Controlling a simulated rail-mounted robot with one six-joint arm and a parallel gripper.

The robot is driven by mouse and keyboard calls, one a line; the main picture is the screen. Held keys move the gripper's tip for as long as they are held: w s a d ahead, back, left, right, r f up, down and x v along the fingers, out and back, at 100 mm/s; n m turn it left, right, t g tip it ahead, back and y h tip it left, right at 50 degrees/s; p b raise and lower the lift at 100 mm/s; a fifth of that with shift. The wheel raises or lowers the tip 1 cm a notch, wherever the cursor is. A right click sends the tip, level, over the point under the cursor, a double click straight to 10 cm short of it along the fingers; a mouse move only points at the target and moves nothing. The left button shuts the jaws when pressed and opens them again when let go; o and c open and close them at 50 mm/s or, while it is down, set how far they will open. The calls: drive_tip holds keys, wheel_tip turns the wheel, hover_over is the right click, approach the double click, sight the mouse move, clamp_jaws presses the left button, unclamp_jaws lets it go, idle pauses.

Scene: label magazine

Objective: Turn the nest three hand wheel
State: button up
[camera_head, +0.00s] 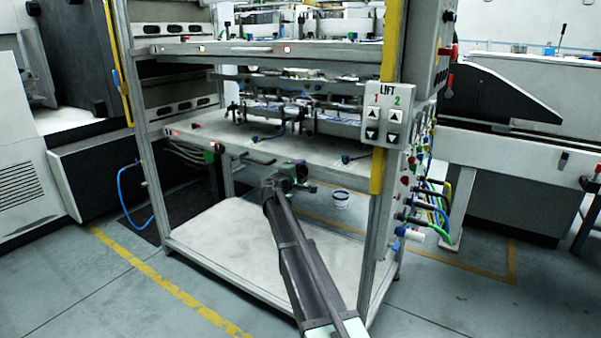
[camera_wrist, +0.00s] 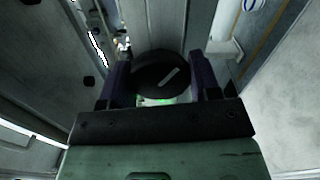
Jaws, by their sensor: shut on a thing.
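A dark round hand wheel (camera_wrist: 150,70) with a pale bar mark on its face sits between the two fingers of my gripper (camera_wrist: 160,82) in the wrist view. My gripper is shut on it, one finger at each side. A small green glow shows at the wheel's near edge. In the head view my gripper (camera_head: 292,176) is at the front edge of the frame's middle shelf (camera_head: 225,135), just below it. The wheel is hidden or too small to make out there. No nest number can be read.
A yellow-edged post (camera_head: 385,95) with a LIFT button box (camera_head: 387,115) stands right of my arm. Coloured hoses (camera_head: 435,200) hang beyond it. The lower white deck (camera_head: 230,245) is mostly bare.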

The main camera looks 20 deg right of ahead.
drive_tip(key=shift+m, duration=0.6)
drive_tip(key=o, duration=0.9)
drive_tip(key=v, duration=1)
drive_tip(key=shift+s+a, duration=0.25)
drive_tip(key=shift+a, duration=0.05)
